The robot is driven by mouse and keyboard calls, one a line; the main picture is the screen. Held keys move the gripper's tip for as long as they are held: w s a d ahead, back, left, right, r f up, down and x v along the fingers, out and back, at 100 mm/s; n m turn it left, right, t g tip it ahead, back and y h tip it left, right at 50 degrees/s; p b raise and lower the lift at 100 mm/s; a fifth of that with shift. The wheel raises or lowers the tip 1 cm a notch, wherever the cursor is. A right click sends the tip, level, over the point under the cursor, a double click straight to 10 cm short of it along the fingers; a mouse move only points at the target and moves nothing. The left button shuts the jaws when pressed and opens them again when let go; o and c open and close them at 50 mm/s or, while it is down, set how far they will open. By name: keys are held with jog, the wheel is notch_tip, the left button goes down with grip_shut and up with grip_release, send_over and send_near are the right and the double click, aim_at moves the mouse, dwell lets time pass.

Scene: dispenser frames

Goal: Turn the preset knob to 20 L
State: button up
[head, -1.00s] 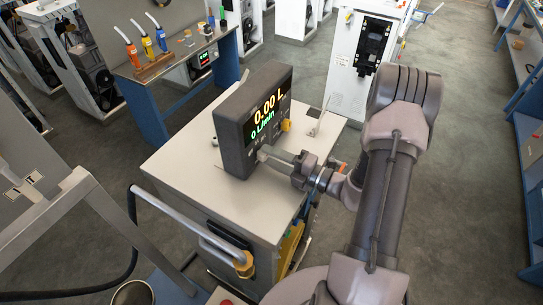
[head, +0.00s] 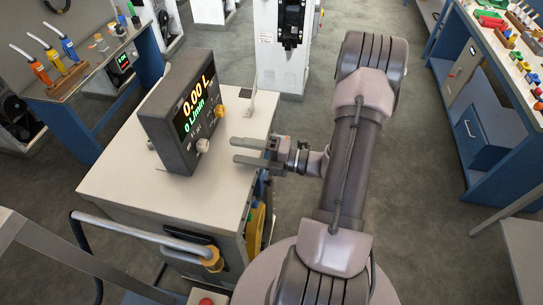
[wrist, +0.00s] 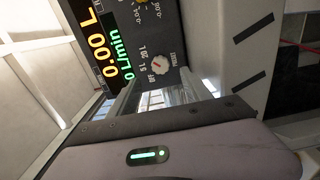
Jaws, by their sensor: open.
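The dark meter box (head: 165,135) stands on the bench cabinet and its display reads 0.00 L and 0 L/min. The pale preset knob (head: 203,145) is low on its front. In the wrist view, the knob (wrist: 160,65) has a red mark, with OFF, 5 L and 20 L labels around it and PRESET beside it. I cannot tell for sure which label the mark points to. My gripper (head: 236,150) is open and empty, its two fingers apart, a short gap to the right of the knob and pointing toward it.
A yellow knob (head: 220,111) sits on the same panel near the preset knob. The pale cabinet top (head: 120,175) is mostly clear. A metal handle (head: 150,233) runs along the cabinet's front. A blue workbench (head: 490,100) with small items stands at the right.

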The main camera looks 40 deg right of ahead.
jog(key=v, duration=0.8)
jog(key=shift+s+d, duration=0.2)
jog(key=shift+s, duration=0.15)
jog(key=shift+f, duration=0.1)
